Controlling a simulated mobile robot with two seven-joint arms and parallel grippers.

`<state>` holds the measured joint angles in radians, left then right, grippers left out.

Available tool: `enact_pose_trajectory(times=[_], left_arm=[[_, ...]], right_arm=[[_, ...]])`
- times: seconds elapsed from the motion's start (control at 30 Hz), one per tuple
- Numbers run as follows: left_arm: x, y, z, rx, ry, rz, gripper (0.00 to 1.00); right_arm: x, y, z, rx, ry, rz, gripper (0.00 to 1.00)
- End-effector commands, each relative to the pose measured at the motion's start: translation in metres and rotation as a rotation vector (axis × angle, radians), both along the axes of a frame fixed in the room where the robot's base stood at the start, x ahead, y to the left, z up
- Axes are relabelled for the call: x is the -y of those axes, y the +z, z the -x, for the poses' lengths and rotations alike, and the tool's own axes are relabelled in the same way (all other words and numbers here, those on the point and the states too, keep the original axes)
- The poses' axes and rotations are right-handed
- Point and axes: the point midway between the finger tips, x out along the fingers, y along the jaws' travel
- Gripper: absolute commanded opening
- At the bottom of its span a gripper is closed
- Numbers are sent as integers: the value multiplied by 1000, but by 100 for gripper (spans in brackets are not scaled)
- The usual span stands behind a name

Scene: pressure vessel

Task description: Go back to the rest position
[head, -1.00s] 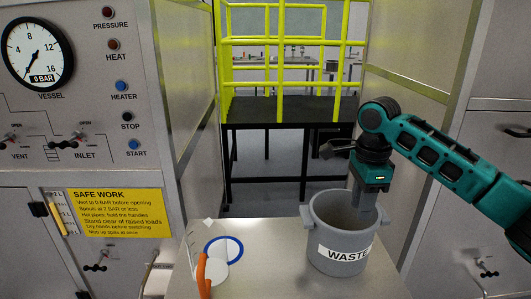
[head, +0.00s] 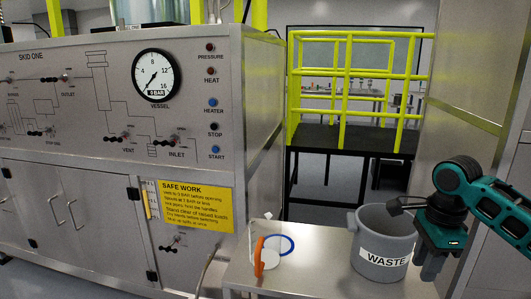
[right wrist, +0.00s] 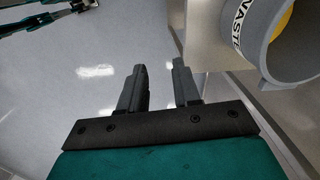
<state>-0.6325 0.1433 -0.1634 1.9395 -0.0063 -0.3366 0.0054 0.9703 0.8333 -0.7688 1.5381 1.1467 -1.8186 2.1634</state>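My right gripper (head: 432,268) hangs fingers down at the right of the head view, just right of the grey waste bin (head: 372,225). In the right wrist view its two dark fingers (right wrist: 158,80) stand apart with nothing between them, over pale floor. The bin's rim and label (right wrist: 243,35) show at the upper right there, with something yellow inside. My left gripper is outside the head view. Dark and teal parts (right wrist: 45,14) at the upper left of the wrist view seem to belong to my left arm, too cut off to read.
The bin stands on a steel table (head: 315,275) beside a blue ring (head: 290,245) and an orange-handled item (head: 259,256). The control panel cabinet (head: 100,110) fills the left. A tall steel cabinet (head: 465,90) is close behind my right arm. A yellow-railed platform (head: 345,135) stands behind.

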Motion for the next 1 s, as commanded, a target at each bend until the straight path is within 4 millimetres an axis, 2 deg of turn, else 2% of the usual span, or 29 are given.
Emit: enact_pose_trajectory(times=[0.03,0.17,0.3,0.5,0.6,0.8,1.0], left_arm=[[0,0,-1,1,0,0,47],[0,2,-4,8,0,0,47],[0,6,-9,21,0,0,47],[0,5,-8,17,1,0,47],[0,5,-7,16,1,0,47],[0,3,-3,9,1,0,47],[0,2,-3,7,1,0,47]], right_arm=[[-12,-18,-1,17,69,-13,32],[-41,-58,-4,96,263,-37,32],[-78,-106,-1,211,499,-62,32],[-131,-169,20,440,850,-51,32],[-151,-192,37,560,1001,-7,32],[-171,-225,80,762,1255,181,32],[-165,-240,133,851,1476,483,32]])
